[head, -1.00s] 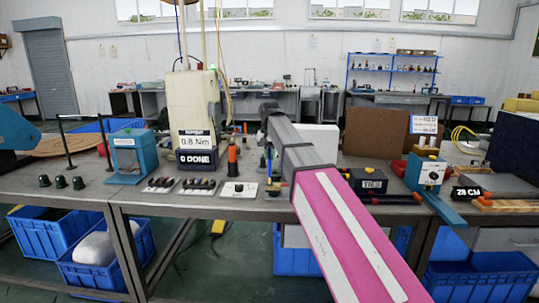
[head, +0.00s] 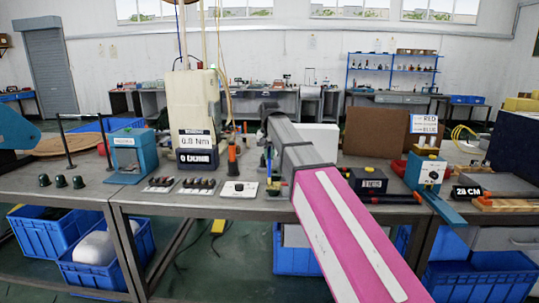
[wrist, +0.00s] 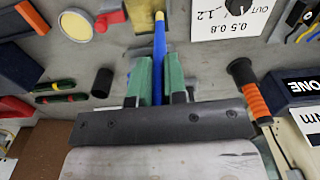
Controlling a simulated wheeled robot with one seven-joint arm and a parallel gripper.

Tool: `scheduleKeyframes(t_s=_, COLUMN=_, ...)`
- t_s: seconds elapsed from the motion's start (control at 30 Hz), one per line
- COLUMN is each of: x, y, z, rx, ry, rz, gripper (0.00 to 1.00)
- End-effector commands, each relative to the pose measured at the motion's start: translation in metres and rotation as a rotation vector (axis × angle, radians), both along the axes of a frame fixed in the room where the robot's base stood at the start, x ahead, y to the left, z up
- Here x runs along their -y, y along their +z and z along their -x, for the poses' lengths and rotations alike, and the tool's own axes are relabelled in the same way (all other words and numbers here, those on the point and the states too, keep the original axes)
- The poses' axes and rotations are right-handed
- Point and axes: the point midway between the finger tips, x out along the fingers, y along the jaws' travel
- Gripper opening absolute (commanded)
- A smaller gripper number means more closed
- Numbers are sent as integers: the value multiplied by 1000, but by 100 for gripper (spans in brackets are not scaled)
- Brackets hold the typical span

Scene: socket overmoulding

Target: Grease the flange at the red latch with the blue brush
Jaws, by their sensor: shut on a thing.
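My gripper (wrist: 158,85) has two green fingers, closed on the blue brush (wrist: 159,42). The brush runs up the wrist view, its pale tip beside a yellow block (wrist: 139,20); I cannot tell whether they touch. A red piece (wrist: 103,20) sits left of that block and may be the red latch. The flange is not clearly made out. In the head view my gripper (head: 270,174) is small, over the front middle of the bench, partly hidden by my arm.
An orange-handled tool (wrist: 254,92) stands close right of my gripper in the wrist view. A white dial card (wrist: 225,18) lies at upper right. A black cylinder (wrist: 102,82) and two screwdrivers (wrist: 58,92) lie left. The cream torque machine (head: 196,105) rises tall at centre left.

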Motion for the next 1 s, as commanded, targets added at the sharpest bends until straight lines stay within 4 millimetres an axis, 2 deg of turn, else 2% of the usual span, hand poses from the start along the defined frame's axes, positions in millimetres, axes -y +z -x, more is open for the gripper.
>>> scheduleKeyframes(t_s=0.6, x=1, y=-1, z=-19, rx=0, ry=-1, rz=0, gripper=0)
scheduleKeyframes(t_s=1.0, x=0, y=-1, z=-5, rx=-1, ry=0, rz=0, gripper=0)
